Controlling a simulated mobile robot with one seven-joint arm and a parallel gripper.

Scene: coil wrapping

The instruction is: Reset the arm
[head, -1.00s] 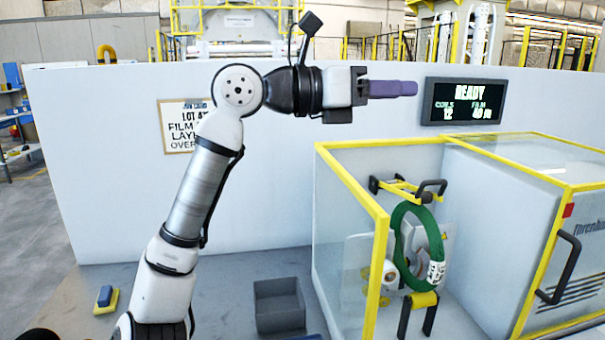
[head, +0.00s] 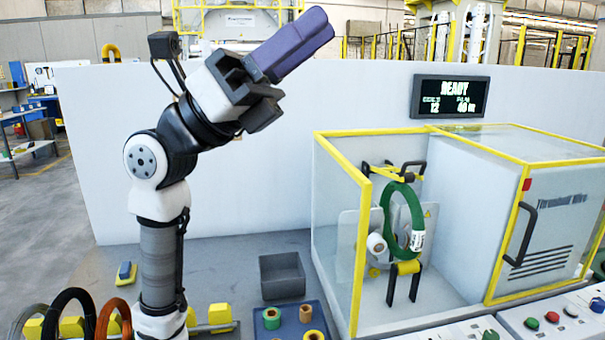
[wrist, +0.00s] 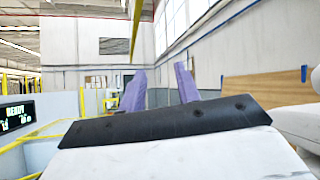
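My gripper (head: 318,26) is raised high in the head view, in front of the white wall and tilted up to the right. Its purple fingers hold nothing. In the wrist view the two fingers of my gripper (wrist: 160,84) stand apart with an empty gap between them. My arm rises from the lower left of the head view and bends at the elbow.
A yellow-framed clear enclosure (head: 362,250) stands at right with a green coil (head: 388,215) inside. A grey bin (head: 282,277) and a blue tray (head: 288,328) with tape rolls are below. Several coils (head: 70,300) stand lower left. A display (head: 450,98) reads READY.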

